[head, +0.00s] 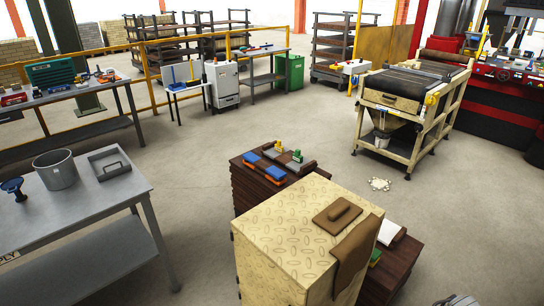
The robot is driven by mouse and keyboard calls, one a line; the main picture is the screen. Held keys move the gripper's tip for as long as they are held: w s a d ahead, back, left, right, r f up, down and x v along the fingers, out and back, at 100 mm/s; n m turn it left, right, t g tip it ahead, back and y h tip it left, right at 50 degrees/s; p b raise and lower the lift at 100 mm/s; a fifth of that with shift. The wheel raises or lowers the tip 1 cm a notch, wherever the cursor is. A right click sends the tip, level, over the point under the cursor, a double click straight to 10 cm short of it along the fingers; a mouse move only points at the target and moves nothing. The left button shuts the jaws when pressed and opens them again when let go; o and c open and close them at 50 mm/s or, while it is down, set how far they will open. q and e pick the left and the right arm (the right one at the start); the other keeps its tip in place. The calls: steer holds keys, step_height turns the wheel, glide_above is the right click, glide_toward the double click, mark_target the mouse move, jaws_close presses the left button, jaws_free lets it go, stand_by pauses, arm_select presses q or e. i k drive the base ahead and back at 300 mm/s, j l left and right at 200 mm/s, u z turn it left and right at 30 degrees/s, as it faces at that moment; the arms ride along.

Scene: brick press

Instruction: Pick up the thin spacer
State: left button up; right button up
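I cannot tell for certain which thing is the thin spacer. Small parts lie on a dark brown stack (250,196) in the middle of the head view. Among them are a flat blue piece (251,157), a second blue piece (276,173), a small yellow piece (278,146) and a green piece (297,156). The yellow and green pieces stand on a dark grey plate (284,163). They are too small to tell their thickness.
A tan patterned cabinet (285,225) stands close in front, with a brown pad (337,211) and brown cloth (355,255) on top. A grey table (85,212) with a metal pot (56,170) is at left. A hopper machine (412,100) stands right. Open floor lies between.

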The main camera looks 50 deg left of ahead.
mark_target(278, 147)
steer(key=k+j+u, duration=0.1)
steer(key=j, duration=0.3)
steer(key=k+j, duration=0.15)
steer(key=j, duration=0.25)
steer(key=k+j+u, duration=0.15)
steer(key=j, duration=0.25)
steer(key=k+j+u, duration=0.1)
steer(key=j, duration=0.35)
steer(key=k+j, duration=0.1)
steer(key=j, duration=0.3)
steer(key=i+j, duration=0.1)
steer(key=j, duration=0.3)
steer(key=i+j+u, duration=0.15)
steer(key=j, duration=0.3)
steer(key=i+j, duration=0.1)
steer(key=j, duration=0.3)
steer(key=i+j+u, duration=0.15)
steer(key=j, duration=0.25)
steer(key=i+j, duration=0.1)
steer(key=j, duration=0.25)
steer(key=j+u, duration=0.05)
